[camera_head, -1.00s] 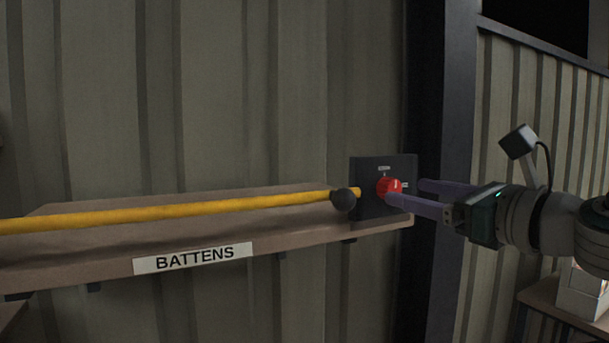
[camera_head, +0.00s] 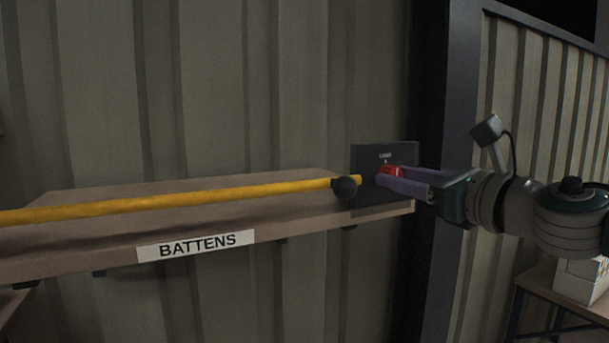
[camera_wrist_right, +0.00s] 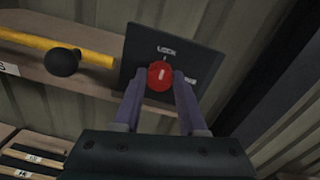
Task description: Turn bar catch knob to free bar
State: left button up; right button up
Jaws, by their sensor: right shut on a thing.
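The red catch knob (camera_head: 391,171) sits on a dark plate (camera_head: 384,151) at the right end of the battens shelf. In the right wrist view the knob (camera_wrist_right: 160,76) shows a white pointer mark aimed up toward a small label. My right gripper (camera_head: 384,176) is shut on the knob, with one purple finger on each side of it. The yellow bar (camera_head: 190,198) runs across in front of the shelf. Its black ball end (camera_head: 345,187) is just left of the plate. My left gripper is not in view.
The shelf (camera_head: 320,228) bears a BATTENS label (camera_head: 196,246). A dark post (camera_head: 447,90) stands right of the plate. White boxes (camera_head: 580,282) sit on a bench at the lower right. The wrist view shows labelled slots at lower left.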

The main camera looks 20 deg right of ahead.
grip_shut()
jog(key=shift+m, duration=0.3)
jog(key=shift+f+m+t+h+b, duration=0.15)
jog(key=shift+m+b, duration=0.2)
jog(key=shift+m, duration=4.1)
jog(key=shift+r+m+t+h+b, duration=0.15)
jog(key=shift+m+b, duration=0.2)
jog(key=shift+m, duration=4.1)
jog(key=shift+f, duration=0.1)
jog(key=o, duration=0.7)
grip_release()
jog(key=shift+d, duration=0.1)
jog(key=shift+c, duration=0.2)
